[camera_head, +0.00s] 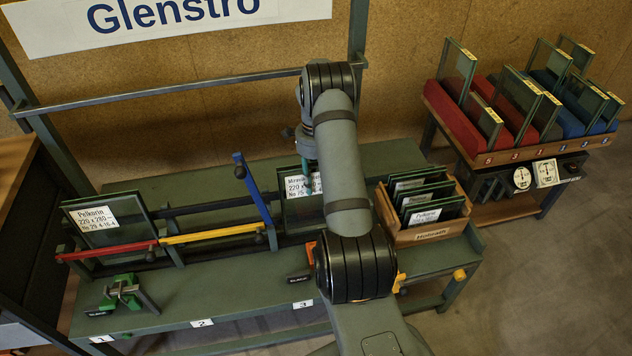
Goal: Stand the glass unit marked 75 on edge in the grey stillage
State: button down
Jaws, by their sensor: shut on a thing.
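The glass unit marked 75 (292,213) stands near-upright at place 3 of the green bench, its white label facing me. My arm hides its right part. My gripper (306,167) is at its top edge, mostly hidden behind my arm, and is shut on the unit. On the right stands a rack with red, dark grey and blue padded sections. The dark grey section (549,127) lies between red and blue, with glass panes on edge around it; I take it to be the grey stillage, though its bounds are partly hidden.
A blue bar (252,190) is raised left of the unit. A yellow bar (210,234) and a red bar (108,250) lie lower, the red across another labelled pane (112,232). A wooden crate (431,236) of labelled panes stands between my arm and the rack. A green clamp (123,290) sits front left.

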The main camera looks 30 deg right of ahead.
jog(key=shift+w, duration=0.1)
jog(key=c, duration=1.3)
grip_release()
jog(key=shift+s+f, duration=0.15)
jog(key=shift+s, duration=0.05)
jog(key=shift+w+r+p, duration=0.15)
jog(key=shift+r+p, duration=0.85)
jog(key=shift+r, duration=0.55)
jog(key=shift+w+r+p, duration=0.15)
jog(key=shift+r+p, duration=0.85)
jog(key=shift+r, duration=0.55)
jog(key=f+b, duration=0.1)
jog(key=f, duration=0.1)
jog(key=f+b, duration=0.1)
jog(key=f, duration=0.1)
jog(key=f+b, duration=0.2)
jog(key=shift+s, duration=0.25)
